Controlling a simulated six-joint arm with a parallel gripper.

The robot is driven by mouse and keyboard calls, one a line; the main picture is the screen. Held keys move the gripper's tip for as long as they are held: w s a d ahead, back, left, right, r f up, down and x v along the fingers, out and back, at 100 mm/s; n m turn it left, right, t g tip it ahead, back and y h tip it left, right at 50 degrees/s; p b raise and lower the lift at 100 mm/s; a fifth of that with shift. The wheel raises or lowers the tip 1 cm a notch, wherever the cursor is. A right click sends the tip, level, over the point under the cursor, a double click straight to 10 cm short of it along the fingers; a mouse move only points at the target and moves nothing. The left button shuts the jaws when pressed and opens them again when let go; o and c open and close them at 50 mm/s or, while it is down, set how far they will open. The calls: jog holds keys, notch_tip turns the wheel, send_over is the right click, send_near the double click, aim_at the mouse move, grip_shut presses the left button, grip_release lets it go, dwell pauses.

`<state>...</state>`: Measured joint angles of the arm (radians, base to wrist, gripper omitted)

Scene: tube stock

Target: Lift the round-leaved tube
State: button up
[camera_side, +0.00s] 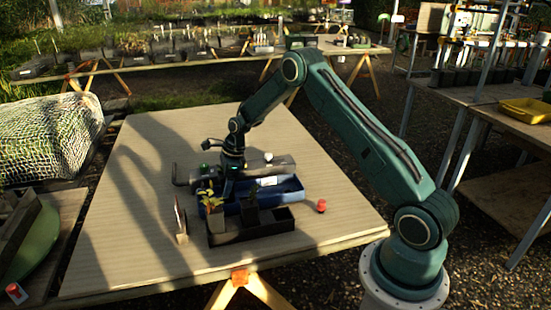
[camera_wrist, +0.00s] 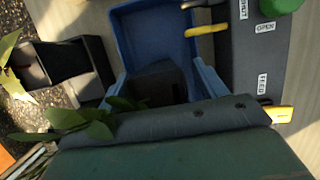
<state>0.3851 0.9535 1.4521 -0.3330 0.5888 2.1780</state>
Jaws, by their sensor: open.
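In the side view a black tray (camera_side: 262,232) on the table holds dark tubes with plants. One tube (camera_side: 216,223) carries yellowish-red leaves, and another tube (camera_side: 251,213) has darker green leaves. I cannot tell for sure which is the round-leaved one. My gripper (camera_side: 227,190) points down just behind these tubes, by the blue tray (camera_side: 285,190). In the wrist view my gripper (camera_wrist: 163,82) is open, with a dark square-sided shape (camera_wrist: 160,78) between its blue fingers; contact cannot be told. Broad green leaves (camera_wrist: 88,120) lie close under the wrist, left of the fingers.
A grey device (camera_side: 275,163) with labels such as OPEN and FEED stands behind the blue tray. A thin upright piece (camera_side: 181,225) stands left of the black tray, and a red knob-like object (camera_side: 321,206) lies right of it. The table's left side is clear.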

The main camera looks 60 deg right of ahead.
dwell(0.4)
jog(key=c, duration=1.2)
jog(key=shift+o, duration=0.2)
jog(key=shift+r, duration=0.15)
notch_tip(320, 180, up, 20)
jog(key=shift+f, duration=0.2)
